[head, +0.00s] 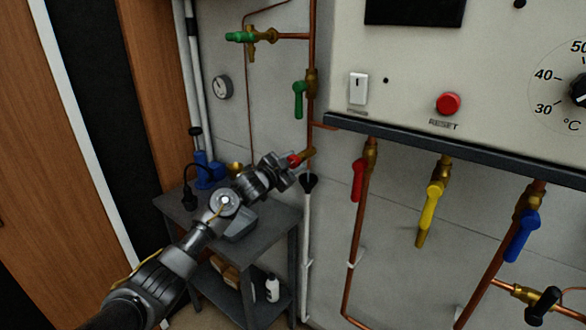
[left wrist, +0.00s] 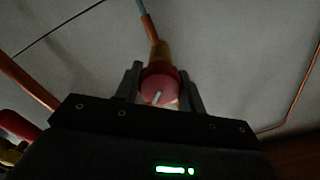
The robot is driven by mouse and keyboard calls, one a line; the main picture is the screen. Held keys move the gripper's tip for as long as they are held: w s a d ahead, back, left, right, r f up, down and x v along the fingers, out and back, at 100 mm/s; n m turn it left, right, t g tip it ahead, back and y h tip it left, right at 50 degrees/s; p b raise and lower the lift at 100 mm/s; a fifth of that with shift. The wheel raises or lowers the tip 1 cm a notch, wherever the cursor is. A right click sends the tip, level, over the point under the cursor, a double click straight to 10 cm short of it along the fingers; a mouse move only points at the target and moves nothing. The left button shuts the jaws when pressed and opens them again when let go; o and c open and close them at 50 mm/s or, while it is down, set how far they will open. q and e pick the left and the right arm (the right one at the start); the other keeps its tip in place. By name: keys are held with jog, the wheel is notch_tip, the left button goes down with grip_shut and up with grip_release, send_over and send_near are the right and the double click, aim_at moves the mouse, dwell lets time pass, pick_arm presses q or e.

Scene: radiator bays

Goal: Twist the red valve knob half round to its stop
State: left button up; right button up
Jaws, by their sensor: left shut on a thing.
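The red valve knob (head: 294,160) sits on a short brass valve at the copper pipe, left of the panel in the head view. In the left wrist view the knob (left wrist: 159,84) is round, with a pale mark on its face, and a brass body (left wrist: 160,51) behind it. My left gripper (head: 287,168) is at the knob. In the left wrist view its two fingers (left wrist: 160,88) stand one on each side of the knob, shut on it. The head view hides part of the knob behind the gripper. My right gripper is not in view.
A red lever valve (head: 358,180), a yellow one (head: 431,204) and a blue one (head: 522,235) hang right of the knob. Green-handled valves (head: 299,100) are above. A black funnel (head: 308,184) on a white pipe is just below. A grey cart (head: 272,222) stands under my left arm.

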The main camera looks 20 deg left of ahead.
pick_arm(q)
jog(key=m+b, duration=0.1)
jog(key=m, duration=0.1)
jog(key=m+b, duration=0.2)
jog(key=m, duration=0.1)
jog(key=shift+f+m+b, duration=0.2)
jog(key=shift+m+b, duration=0.1)
jog(key=shift+r+m+b, duration=0.15)
jog(key=shift+m+b, duration=1)
jog(key=shift+m, duration=0.55)
jog(key=o, duration=1)
jog(key=shift+c, duration=0.2)
